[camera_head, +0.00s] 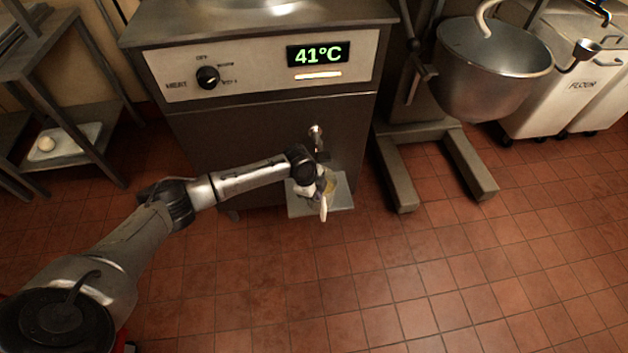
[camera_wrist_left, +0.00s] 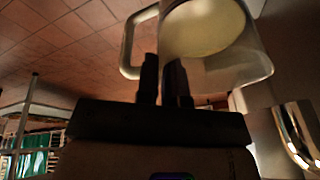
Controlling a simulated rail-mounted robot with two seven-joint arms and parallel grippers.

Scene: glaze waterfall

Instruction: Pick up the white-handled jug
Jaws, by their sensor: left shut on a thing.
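The white-handled jug (camera_head: 329,187) is at the small drip shelf below the tap, mostly covered by my left gripper in the head view. Its white handle (camera_head: 323,208) points toward the front. The exact contact is hidden. My right gripper is not in view.
The steel machine (camera_head: 250,140) with a 41°C display and a dial stands behind. Its tap (camera_head: 316,135) is just above the jug, and the shelf (camera_head: 346,200) juts out below. A mixer (camera_head: 490,70) stands at right. The tiled floor in front is clear.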

